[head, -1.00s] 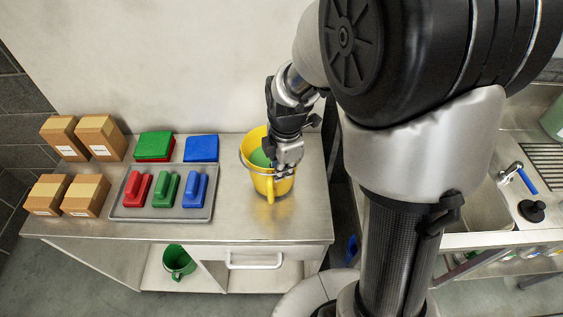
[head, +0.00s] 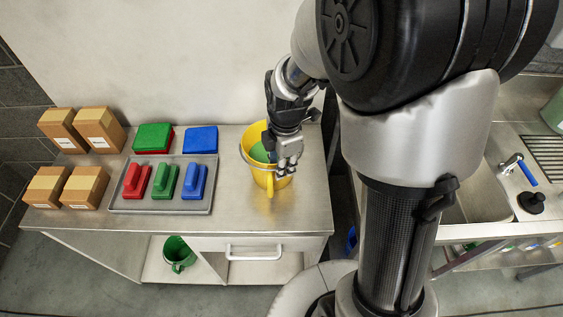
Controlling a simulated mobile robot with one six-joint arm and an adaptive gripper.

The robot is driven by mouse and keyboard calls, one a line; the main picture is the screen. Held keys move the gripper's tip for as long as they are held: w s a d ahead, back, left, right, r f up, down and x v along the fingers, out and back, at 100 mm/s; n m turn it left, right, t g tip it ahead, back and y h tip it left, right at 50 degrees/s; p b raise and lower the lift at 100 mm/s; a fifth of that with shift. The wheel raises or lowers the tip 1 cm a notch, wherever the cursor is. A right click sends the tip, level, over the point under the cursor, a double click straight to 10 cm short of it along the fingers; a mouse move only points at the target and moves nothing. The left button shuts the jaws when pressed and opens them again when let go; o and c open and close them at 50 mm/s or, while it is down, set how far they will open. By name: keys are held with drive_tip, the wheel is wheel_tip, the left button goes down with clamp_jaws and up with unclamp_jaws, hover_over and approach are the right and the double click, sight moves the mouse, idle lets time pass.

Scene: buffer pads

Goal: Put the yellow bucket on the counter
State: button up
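The yellow bucket (head: 258,179) stands upright on the steel counter (head: 232,209), near its right end. Something green (head: 260,152) shows inside the bucket. My gripper (head: 289,165) reaches down from above over the right side of the bucket, with its fingers at the rim. The fingers overlap the rim and wall in the picture, and I cannot tell whether they are closed on it.
A grey tray (head: 150,206) with red, green and blue scrubbers lies left of the bucket. Green and blue pads (head: 201,140) and several cardboard boxes (head: 85,186) stand beside it. A green bucket (head: 176,254) is on the shelf below. A sink (head: 480,208) is at right.

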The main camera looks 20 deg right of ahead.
wheel_tip(320, 180, up, 11)
drive_tip(key=s+p, duration=0.1)
drive_tip(key=p, duration=0.3)
drive_tip(key=s+r+m+t, duration=0.1)
drive_tip(key=s+r+m, duration=0.4)
drive_tip(key=s+m, duration=0.3)
drive_tip(key=s+r+m+t, duration=0.2)
drive_tip(key=s+r+m, duration=0.3)
drive_tip(key=s+m, duration=0.4)
drive_tip(key=shift+s+a+m+t, duration=0.15)
drive_tip(key=shift+a+m+t, duration=0.2)
drive_tip(key=shift+m, duration=0.65)
